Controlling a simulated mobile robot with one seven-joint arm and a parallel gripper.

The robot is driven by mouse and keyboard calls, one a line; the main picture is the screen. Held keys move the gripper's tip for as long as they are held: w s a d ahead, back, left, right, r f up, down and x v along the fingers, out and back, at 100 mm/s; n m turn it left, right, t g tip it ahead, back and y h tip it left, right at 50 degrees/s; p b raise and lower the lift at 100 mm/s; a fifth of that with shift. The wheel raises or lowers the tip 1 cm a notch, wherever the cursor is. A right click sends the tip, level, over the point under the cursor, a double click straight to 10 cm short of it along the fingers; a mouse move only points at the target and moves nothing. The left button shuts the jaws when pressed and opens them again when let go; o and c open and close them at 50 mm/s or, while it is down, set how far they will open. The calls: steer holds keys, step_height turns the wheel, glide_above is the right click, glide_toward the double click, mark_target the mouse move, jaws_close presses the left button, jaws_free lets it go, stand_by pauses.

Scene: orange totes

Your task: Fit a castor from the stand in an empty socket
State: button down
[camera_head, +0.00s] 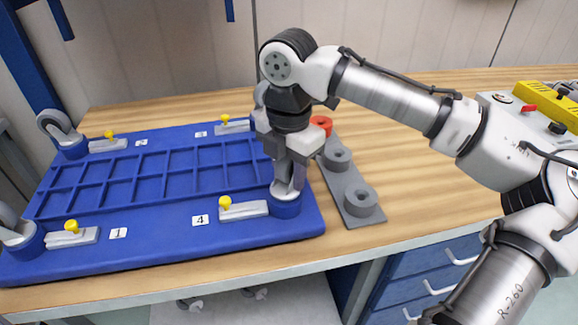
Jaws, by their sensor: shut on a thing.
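A blue tote base (180,245) lies on the bench with round corner sockets and numbered labels. My gripper (288,178) points down over the front right socket (286,206), beside label 4. It is shut on a grey castor (284,191), mostly hidden by the fingers. The castor's lower end is at the socket's mouth; I cannot tell how deep it sits. Other grey castors stand in the back left socket (72,150) and front left socket (24,240). The back right corner is mostly hidden behind my arm. The grey stand (368,219) shows two grey ring seats and a red one, with no castor visible.
Latches with yellow knobs (225,203) sit beside the sockets, one close left of my gripper. A yellow and grey device with a red button (529,108) stands at the far right. The wooden bench (420,215) is clear right of the stand. Blue drawers (420,280) are below.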

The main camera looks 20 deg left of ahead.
steer(key=shift+f, duration=0.25)
stand_by(0.7)
steer(key=c, duration=0.9)
jaws_free()
step_height(320, 180, up, 14)
steer(key=shift+f, duration=0.1)
steer(key=shift+f, duration=0.1)
